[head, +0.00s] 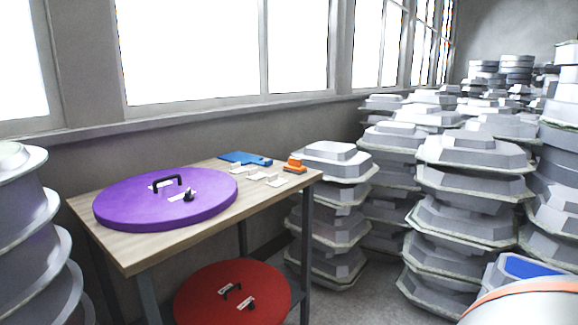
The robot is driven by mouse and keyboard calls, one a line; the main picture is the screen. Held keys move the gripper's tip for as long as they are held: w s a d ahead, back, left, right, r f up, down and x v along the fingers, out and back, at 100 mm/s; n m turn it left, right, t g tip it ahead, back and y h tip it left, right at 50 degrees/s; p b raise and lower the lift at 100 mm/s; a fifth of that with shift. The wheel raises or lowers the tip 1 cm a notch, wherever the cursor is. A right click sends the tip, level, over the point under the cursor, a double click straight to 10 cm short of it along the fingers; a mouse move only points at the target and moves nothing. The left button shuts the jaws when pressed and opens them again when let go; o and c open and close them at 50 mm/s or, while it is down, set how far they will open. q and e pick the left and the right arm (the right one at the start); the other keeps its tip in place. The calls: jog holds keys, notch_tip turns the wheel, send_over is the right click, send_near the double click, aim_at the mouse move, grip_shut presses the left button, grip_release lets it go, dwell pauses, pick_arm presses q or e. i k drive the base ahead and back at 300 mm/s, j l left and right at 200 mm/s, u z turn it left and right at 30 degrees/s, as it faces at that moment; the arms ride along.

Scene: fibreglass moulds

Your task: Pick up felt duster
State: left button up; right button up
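A small orange block (295,164), which looks like the felt duster, sits on the wooden table (137,253) near its far right corner. It has a raised top and a wider base, and nothing covers it. Its felt face cannot be made out. Neither of my grippers shows in the head view.
A large purple disc (130,208) with a black handle covers the table's left part. A blue flat item (240,158) and several small white pieces (256,176) lie near the orange block. A red disc (200,297) is below. Stacked grey moulds (335,165) crowd the right.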

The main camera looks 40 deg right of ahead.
aim_at(294, 167)
jog(key=i+l+u, duration=0.15)
jog(key=l, duration=0.5)
jog(key=i+l+u, duration=0.2)
jog(key=l, duration=0.45)
jog(key=l+u, duration=0.15)
jog(key=l, duration=0.5)
